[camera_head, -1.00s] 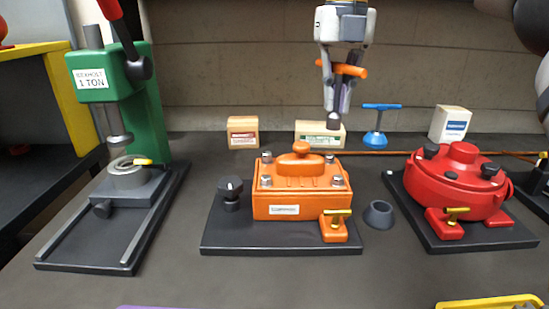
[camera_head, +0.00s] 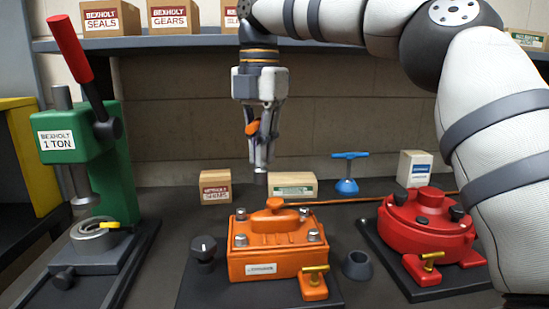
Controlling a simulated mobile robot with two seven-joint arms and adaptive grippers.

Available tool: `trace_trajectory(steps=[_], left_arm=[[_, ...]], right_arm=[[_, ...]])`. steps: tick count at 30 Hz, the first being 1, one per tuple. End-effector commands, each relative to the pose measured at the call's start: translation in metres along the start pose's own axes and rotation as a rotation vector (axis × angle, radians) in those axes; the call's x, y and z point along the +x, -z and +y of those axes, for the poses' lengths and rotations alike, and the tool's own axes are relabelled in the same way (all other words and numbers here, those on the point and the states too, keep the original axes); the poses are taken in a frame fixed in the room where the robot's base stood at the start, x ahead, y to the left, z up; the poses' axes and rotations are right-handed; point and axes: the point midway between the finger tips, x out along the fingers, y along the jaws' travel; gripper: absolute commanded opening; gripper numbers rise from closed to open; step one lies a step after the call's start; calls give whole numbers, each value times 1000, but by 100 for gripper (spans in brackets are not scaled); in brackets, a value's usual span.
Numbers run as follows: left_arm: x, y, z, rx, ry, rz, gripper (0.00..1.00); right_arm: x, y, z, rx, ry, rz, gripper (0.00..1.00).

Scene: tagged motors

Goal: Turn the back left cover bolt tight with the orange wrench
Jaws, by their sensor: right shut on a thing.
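The orange cover box (camera_head: 265,265) sits on a dark base plate, with a raised orange knob on top and silver bolts at its corners. The back left cover bolt (camera_head: 241,214) stands on its far left corner, uncovered. My right gripper (camera_head: 262,160) points down and is shut on the orange wrench (camera_head: 252,128). Its orange handle shows between the fingers, and its grey lower end hangs in the air. In the picture, this end lies above and slightly right of the back left bolt, clear of the cover. My left gripper is out of view.
A green press (camera_head: 85,150) stands at left and a red round housing (camera_head: 425,225) at right. Behind stand small boxes (camera_head: 215,187) and a blue T-handled tool (camera_head: 347,185). A dark cup (camera_head: 356,265) sits right of the orange box. My right arm covers the right side.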

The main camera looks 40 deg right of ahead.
Motion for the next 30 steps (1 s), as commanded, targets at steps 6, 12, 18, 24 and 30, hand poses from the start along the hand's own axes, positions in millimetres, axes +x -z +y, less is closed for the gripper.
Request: trace_trajectory(steps=[6,12,18,24,30], left_arm=[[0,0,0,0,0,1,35],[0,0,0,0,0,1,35],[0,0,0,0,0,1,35],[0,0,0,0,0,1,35],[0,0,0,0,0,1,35]], right_arm=[[-2,17,17,377,-12,-10,0],[6,19,18,212,-12,-5,0],[22,19,18,-350,-11,1,0],[30,19,18,-922,-8,11,0],[36,19,18,-1510,-5,16,0]])
